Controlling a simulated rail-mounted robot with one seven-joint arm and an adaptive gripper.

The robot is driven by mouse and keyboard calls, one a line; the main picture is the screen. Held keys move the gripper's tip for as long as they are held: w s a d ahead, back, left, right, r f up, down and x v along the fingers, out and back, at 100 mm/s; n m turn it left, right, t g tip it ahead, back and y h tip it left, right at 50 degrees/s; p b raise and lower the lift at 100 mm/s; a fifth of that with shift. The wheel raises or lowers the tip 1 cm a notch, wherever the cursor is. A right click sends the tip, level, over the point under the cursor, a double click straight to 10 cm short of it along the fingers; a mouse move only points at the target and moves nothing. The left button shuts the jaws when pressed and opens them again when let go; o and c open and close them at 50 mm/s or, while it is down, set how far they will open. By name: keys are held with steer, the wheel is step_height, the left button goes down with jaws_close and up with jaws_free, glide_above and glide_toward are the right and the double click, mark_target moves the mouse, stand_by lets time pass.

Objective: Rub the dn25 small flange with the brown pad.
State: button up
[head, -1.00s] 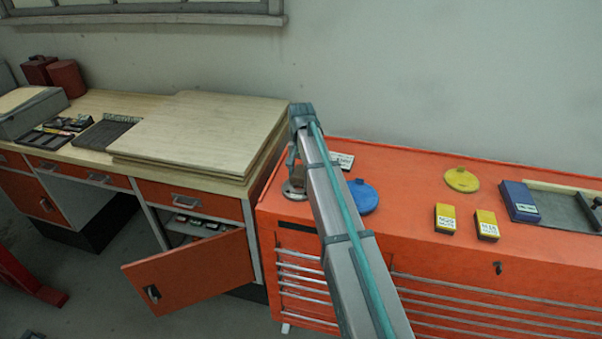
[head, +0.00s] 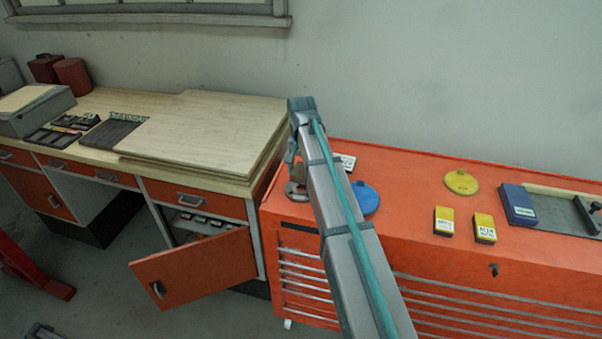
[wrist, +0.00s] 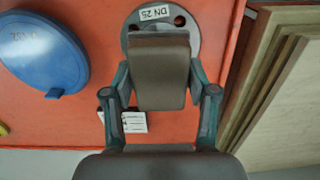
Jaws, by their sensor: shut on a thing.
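The dn25 small flange (wrist: 194,44) is a round grey disc with bolt holes and a "DN 25" label, lying on the orange cabinet top. It also shows in the head view (head: 296,191), left of my arm. My gripper (wrist: 162,92) is shut on the brown pad (wrist: 161,75), a block between its two fingers. In the wrist view the pad overlaps the middle and lower part of the flange and hides it. I cannot tell whether pad and flange touch.
A blue disc (wrist: 42,50) lies close to the flange, with a white label card (wrist: 133,122) nearby. A wooden bench with stacked boards (head: 205,130) rises beside the cabinet (head: 400,190). Further right are a yellow disc (head: 461,182), two yellow boxes and a blue box (head: 517,204).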

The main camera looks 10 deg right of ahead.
steer(key=shift+r+p, duration=0.65)
steer(key=shift+r, duration=0.75)
steer(key=shift+f, duration=0.1)
steer(key=shift+a+b, duration=0.1)
steer(key=shift+b, duration=0.4)
